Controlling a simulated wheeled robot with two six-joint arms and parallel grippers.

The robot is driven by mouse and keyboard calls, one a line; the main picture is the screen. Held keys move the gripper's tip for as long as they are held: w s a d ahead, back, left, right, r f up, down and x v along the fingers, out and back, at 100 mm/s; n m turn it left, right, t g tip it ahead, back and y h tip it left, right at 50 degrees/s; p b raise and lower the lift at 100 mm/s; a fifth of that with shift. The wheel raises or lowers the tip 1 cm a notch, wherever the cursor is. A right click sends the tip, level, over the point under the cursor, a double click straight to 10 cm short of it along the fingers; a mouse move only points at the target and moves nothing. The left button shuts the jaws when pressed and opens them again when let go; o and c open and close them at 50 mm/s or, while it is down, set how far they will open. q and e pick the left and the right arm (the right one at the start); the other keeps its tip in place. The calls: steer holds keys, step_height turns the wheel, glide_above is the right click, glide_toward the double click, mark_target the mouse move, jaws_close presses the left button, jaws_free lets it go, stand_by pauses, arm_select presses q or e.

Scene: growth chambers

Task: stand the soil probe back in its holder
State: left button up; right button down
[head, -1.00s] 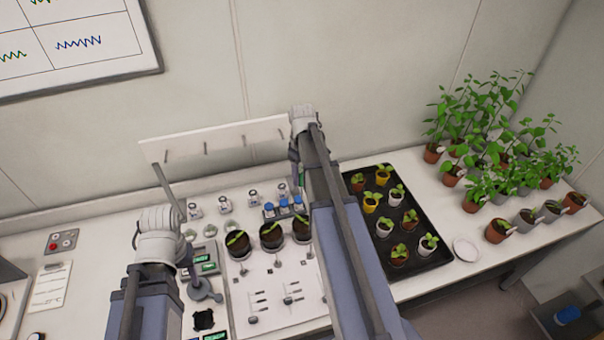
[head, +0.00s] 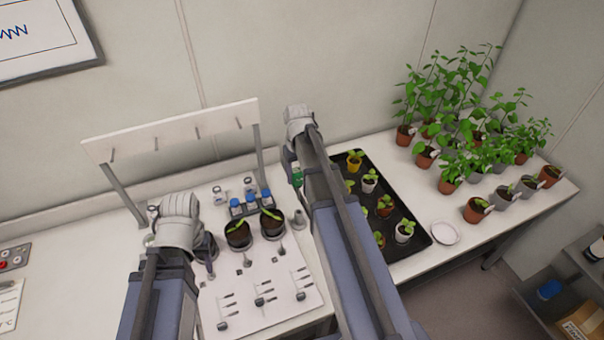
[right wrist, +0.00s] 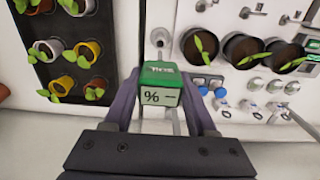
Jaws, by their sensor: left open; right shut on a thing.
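The soil probe (right wrist: 161,85) has a green head with a small "%" display facing the right wrist camera. My right gripper (right wrist: 160,92) is shut on that head, one finger on each side. In the head view only a green bit of the probe (head: 297,175) shows beside my right gripper (head: 298,135); its stem is hidden. The likely holder is a small grey stand with a round hole (right wrist: 160,38), apart from the probe in the wrist view. In the head view this stand (head: 299,219) is empty. My left gripper (head: 177,230) is over the bench, its fingertips mostly hidden.
A black seedling tray (head: 412,219) lies to the right. A white pegged board (head: 170,130) stands at the back. A white dish (head: 445,232) is near the front edge.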

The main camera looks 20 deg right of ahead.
mark_target(298, 187)
step_height(298, 187, down, 6)
steer(key=b, duration=0.6)
steer(key=shift+r, duration=0.1)
stand_by(1.2)
steer(key=shift+f+b, duration=3.6)
steer(key=shift+f, duration=0.05)
steer(key=shift+c, duration=0.6)
jaws_free()
steer(key=shift+r, duration=0.15)
